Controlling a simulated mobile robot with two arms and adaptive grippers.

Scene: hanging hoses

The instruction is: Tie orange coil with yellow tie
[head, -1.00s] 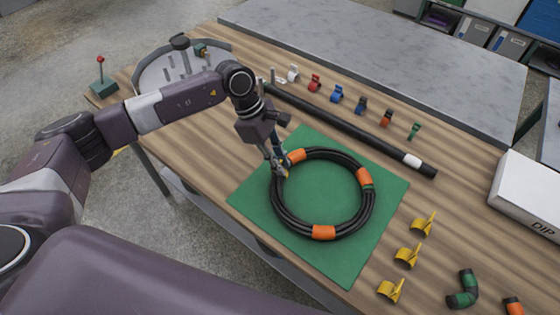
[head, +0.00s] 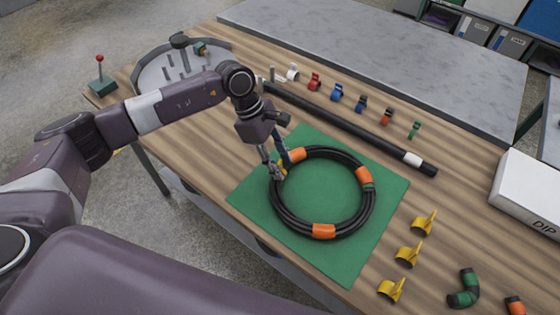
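A black coil (head: 290,227) with several orange bands lies flat on a green mat (head: 385,215) on the wooden table. A yellow tie (head: 282,172) shows at the coil's upper left, between my gripper's fingers; part of it is hidden. My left gripper (head: 278,170) is over that part of the coil with its fingers spread apart. Three more yellow ties, one of them here (head: 424,222), lie in a row right of the mat. My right gripper is not in view.
A long black bar (head: 340,125) with a white band lies behind the mat. Several coloured clips, including a red one (head: 314,81), line the table behind it. A white box (head: 525,195) is at the right. A green elbow piece (head: 464,290) lies front right.

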